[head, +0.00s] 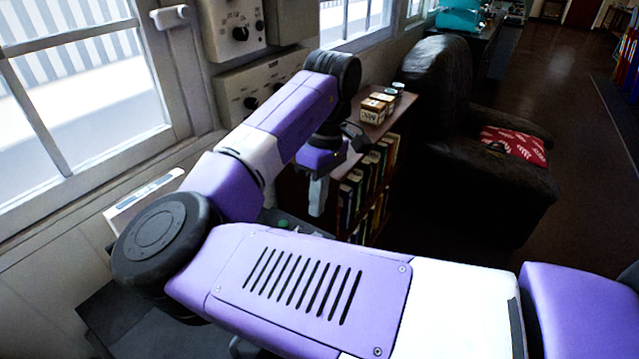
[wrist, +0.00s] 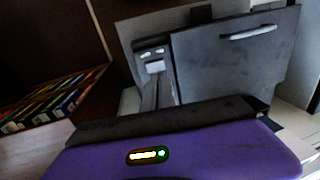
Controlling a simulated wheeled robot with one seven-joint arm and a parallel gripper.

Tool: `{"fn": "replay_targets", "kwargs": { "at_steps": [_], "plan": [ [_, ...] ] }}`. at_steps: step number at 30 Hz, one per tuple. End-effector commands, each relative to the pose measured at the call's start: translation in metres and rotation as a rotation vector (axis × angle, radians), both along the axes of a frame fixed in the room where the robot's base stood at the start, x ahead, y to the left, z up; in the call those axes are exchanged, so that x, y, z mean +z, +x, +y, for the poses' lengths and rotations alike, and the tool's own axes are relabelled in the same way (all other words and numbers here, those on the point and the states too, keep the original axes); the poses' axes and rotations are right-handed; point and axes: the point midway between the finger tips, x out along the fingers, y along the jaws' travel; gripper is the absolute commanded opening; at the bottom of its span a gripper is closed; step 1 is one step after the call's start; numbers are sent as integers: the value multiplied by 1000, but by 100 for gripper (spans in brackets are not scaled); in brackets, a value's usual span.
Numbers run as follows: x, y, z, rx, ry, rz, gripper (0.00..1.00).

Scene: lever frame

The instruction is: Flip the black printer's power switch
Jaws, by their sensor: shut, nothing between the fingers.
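In the wrist view a dark grey boxy machine (wrist: 225,65), which looks like the black printer, fills the upper middle, with a silver handle on its panel. Small pale buttons or switches (wrist: 155,66) sit on its left part; which one is the power switch is unclear. My gripper (head: 317,210) is shut and empty, fingers pointing down in the head view. In the wrist view its grey fingers (wrist: 157,92) overlap the area just below the pale buttons; contact cannot be told. In the head view my arm hides most of the machine.
A bookcase (head: 345,205) with several books stands just right of my gripper, small boxes (head: 377,107) on top. A dark armchair (head: 470,175) with a red cushion is further right. Wall boxes with knobs (head: 240,33) and a window (head: 85,90) are at left.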

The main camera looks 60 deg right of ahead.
Motion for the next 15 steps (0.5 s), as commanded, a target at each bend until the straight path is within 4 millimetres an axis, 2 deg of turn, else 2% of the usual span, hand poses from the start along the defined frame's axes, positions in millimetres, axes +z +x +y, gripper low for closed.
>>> {"fn": "replay_targets", "kwargs": {
  "at_steps": [7,15],
  "plan": [
    [-42,-1,9,-1,3,1,0],
    [-66,-1,13,0,0,0,0]
  ]
}}
